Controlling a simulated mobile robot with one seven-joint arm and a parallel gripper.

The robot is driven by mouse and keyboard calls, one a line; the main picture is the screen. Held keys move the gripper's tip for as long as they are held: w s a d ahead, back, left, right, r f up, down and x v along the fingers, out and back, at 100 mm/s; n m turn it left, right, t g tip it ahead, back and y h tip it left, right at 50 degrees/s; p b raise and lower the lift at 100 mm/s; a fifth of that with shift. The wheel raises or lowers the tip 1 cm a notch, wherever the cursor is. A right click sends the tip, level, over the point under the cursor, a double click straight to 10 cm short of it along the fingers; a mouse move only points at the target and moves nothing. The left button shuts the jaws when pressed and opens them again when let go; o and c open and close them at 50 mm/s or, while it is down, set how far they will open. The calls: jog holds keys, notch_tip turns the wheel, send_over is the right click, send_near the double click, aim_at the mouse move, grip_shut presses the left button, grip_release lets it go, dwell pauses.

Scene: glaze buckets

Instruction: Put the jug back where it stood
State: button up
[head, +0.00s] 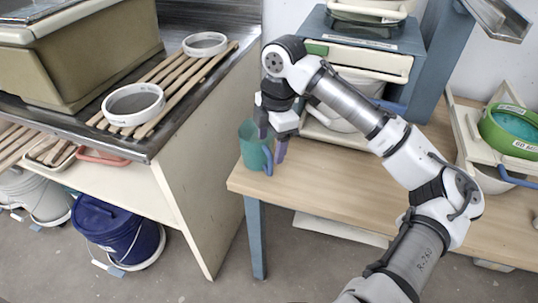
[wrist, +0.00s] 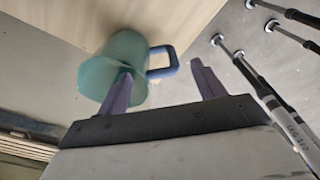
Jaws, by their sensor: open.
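The teal jug (head: 255,148) is upright at the left end of the wooden bench (head: 330,185), close to the corner, and seems to stand on the top. In the wrist view the jug (wrist: 112,68) shows its blue loop handle (wrist: 163,62) pointing toward the gap between my fingers. My gripper (head: 272,148) is open, with its purple fingers pointing down at the jug's right side. In the wrist view my gripper (wrist: 161,70) has one finger overlapping the jug's body and the other beyond the handle. Whether a finger touches the jug I cannot tell.
A metal sink counter with wooden slats (head: 170,85) and white-rimmed sieves (head: 133,104) stands to the left, across a gap. A green bowl (head: 512,130) sits at right. A blue bucket (head: 117,230) is below left.

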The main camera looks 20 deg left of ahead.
notch_tip(320, 180, up, 6)
jog(key=shift+d+r, duration=0.2)
jog(key=shift+d, duration=0.1)
jog(key=shift+w, duration=0.1)
